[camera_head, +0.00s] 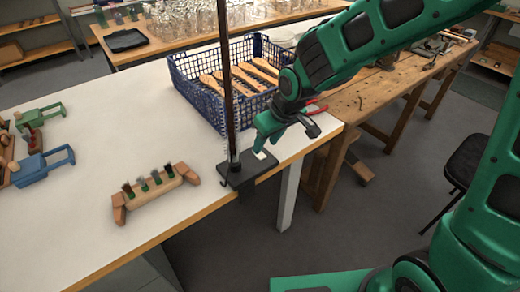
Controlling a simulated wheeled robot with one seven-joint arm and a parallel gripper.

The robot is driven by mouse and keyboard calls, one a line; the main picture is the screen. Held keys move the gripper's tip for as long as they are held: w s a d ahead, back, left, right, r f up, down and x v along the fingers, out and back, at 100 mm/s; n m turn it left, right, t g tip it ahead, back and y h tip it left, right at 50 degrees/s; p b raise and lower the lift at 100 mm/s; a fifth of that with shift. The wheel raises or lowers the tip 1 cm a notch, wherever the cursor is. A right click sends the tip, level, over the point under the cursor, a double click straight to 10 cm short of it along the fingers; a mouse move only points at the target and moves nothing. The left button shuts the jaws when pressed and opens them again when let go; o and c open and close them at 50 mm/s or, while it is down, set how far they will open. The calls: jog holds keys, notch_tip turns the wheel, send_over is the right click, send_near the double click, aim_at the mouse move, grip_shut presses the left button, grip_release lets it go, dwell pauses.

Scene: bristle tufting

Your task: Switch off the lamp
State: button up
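A dark upright pole (226,80) stands at the white table's right edge, on a black clamp-like base (246,172). It looks like the lamp's stand, but the lamp head is outside the picture, so I cannot tell whether it is lit. A small white patch (261,155) shows at the base, which may be a switch or a label. My gripper (262,142) points down just right of the pole, above the base. I cannot tell whether it touches anything, and its finger gap does not show clearly.
A blue crate (205,101) with wooden-handled tools stands close behind the pole. A wooden block with bristle tufts (154,190) lies left on the white table (90,120). Green and blue clamp-like tools (42,166) lie at far left. A wooden workbench (372,98) stands behind right.

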aim_at(262, 157)
jog(key=shift+x, duration=2.65)
jog(key=shift+c, duration=0.6)
